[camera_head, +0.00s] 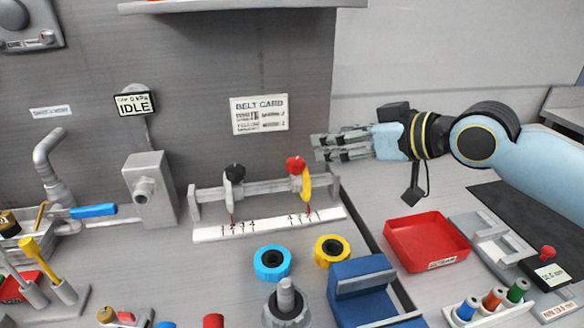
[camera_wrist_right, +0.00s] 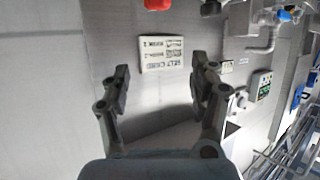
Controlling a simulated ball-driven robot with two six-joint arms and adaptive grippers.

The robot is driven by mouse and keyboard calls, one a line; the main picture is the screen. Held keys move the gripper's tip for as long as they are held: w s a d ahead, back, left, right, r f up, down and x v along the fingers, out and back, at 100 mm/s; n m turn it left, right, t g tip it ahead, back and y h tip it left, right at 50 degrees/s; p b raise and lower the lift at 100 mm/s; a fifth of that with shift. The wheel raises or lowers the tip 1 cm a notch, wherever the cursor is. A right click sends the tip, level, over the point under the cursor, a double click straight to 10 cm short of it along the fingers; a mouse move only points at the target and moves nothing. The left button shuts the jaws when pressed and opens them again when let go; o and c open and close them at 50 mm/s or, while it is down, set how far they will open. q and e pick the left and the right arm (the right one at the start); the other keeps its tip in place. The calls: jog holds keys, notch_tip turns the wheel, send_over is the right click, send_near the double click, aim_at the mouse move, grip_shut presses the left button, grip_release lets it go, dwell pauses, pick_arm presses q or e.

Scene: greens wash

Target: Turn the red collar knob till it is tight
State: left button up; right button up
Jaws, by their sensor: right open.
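The red collar knob (camera_head: 296,164) sits on top of a yellow collar (camera_head: 306,184) on the right part of a rail (camera_head: 265,192) with a numbered scale below it. A black knob (camera_head: 235,172) tops another collar on the left of the rail. My right gripper (camera_head: 316,146) is open and empty, a little above and to the right of the red knob, apart from it. In the right wrist view its two fingers (camera_wrist_right: 160,85) are spread, and the red knob (camera_wrist_right: 157,4) shows at the top edge. My left gripper is not in view.
A blue ring (camera_head: 272,263) and a yellow ring (camera_head: 332,251) lie in front of the rail. A red tray (camera_head: 428,241) stands to the right, below my right arm. A sign (camera_head: 259,114) hangs on the wall behind. A blue block (camera_head: 361,280) stands at the front.

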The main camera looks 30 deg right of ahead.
jog(key=b, duration=0.4)
send_near(296, 161)
jog(key=x, duration=1)
jog(key=shift+w+b, duration=0.1)
jog(key=shift+b, duration=0.25)
jog(key=shift+c, duration=0.2)
jog(key=shift+f, duration=0.1)
jog(key=c, duration=1.2)
jog(key=shift+o, duration=0.2)
jog(key=n+y+b, duration=0.1)
jog(key=b, duration=0.2)
jog(key=shift+f+g, duration=0.2)
jog(key=shift+g, duration=0.1)
jog(key=shift+r, duration=0.25)
